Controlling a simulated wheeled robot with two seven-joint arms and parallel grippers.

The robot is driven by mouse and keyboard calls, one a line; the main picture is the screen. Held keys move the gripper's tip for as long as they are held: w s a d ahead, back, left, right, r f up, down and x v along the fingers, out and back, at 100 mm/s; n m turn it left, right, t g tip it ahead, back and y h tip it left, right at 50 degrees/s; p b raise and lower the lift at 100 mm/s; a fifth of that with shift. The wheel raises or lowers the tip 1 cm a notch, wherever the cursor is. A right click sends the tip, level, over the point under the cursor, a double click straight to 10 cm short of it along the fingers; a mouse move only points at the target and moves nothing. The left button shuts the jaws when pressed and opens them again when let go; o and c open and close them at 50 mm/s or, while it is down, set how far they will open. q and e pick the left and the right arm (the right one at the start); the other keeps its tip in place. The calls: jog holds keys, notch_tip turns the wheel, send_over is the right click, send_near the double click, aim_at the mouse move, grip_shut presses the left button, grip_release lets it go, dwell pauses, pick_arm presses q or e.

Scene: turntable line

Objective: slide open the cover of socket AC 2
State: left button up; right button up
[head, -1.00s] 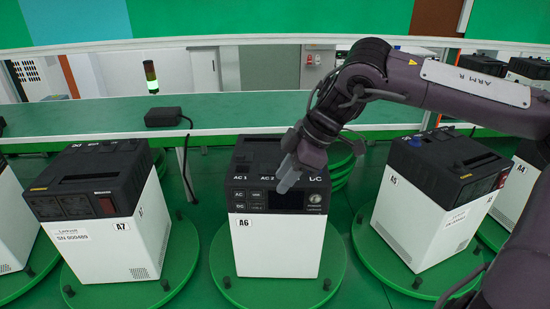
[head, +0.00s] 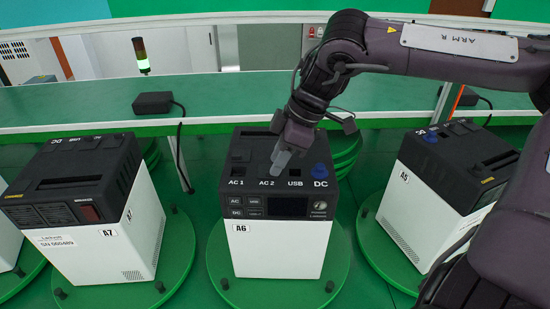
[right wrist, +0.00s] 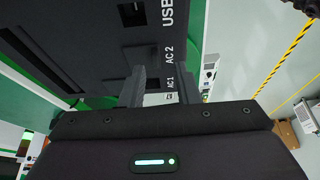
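The power unit A6 (head: 278,246) stands upright on a green turntable, a white box with a black top. The label AC 2 shows on its top front edge, between AC 1 and USB. The AC 2 socket (head: 267,170) lies behind that label, partly hidden by my fingers, so I cannot tell how its cover stands. My right gripper (head: 281,158) points down at this spot. In the right wrist view its fingers (right wrist: 161,88) are apart with nothing between them, close to the AC 2 and AC 1 labels. I cannot tell whether they touch the top. My left gripper is not in view.
Unit A7 (head: 97,235) stands at left and unit A5 (head: 410,200) at right, each on a turntable. A blue knob or plug (head: 320,171) sits by DC on A6. A small black box (head: 153,102) with a cable lies on the green bench (head: 75,112) behind.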

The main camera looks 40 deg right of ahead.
aim_at(268, 169)
jog(key=shift+w+f, duration=0.5)
jog(key=shift+f, duration=0.4)
jog(key=shift+a+f, duration=0.1)
jog(key=shift+f, duration=0.2)
jog(key=shift+a+r, duration=0.1)
grip_shut()
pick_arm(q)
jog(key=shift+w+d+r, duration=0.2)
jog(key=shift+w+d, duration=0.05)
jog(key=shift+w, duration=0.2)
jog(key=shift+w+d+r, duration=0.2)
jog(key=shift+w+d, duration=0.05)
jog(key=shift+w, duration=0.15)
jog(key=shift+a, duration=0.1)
